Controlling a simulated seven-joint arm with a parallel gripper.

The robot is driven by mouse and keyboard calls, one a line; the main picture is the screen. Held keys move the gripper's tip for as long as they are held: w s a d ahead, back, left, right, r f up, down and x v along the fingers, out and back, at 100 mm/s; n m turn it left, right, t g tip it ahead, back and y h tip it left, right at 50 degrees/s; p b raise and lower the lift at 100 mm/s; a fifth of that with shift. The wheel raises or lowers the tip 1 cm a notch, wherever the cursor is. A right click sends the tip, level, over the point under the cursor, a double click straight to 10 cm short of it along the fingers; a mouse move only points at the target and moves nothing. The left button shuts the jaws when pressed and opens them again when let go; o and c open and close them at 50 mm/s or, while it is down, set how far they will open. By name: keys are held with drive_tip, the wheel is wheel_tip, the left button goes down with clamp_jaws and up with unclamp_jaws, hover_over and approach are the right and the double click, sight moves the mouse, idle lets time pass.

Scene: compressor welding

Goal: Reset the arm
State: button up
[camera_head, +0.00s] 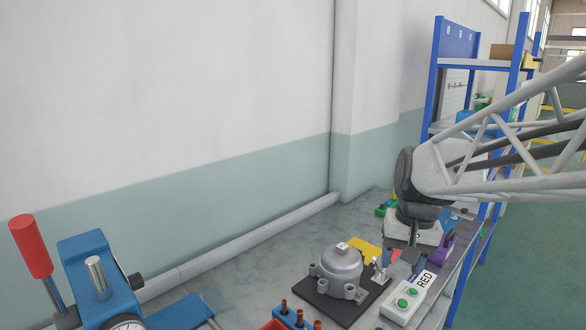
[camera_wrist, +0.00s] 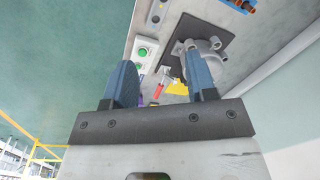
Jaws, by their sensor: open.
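My gripper (camera_wrist: 161,85) shows in the wrist view with its two blue fingers spread apart and nothing between them. In the head view my gripper (camera_head: 416,258) hangs at the end of my arm over the right part of the workbench (camera_head: 250,290). The grey metal compressor housing (camera_head: 341,265) stands on a dark plate to the left of my gripper. The housing also shows in the wrist view (camera_wrist: 207,45), beyond the right finger. My gripper appears apart from it.
A white box with green buttons (camera_head: 403,303) sits at the bench's front edge. Several copper-coloured pieces stand in a red and blue holder (camera_head: 290,320). A blue device with a red handle (camera_head: 31,245) is at left. A blue shelf (camera_head: 437,75) stands behind my arm.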

drive_tip(key=s+a+f+n+t+h, duration=0.1)
drive_tip(key=s+a+f+n+t, duration=0.1)
drive_tip(key=s, duration=1.4)
drive_tip(key=shift+s+a+f, duration=0.2)
drive_tip(key=shift+a+f, duration=0.05)
drive_tip(key=shift+f, duration=0.45)
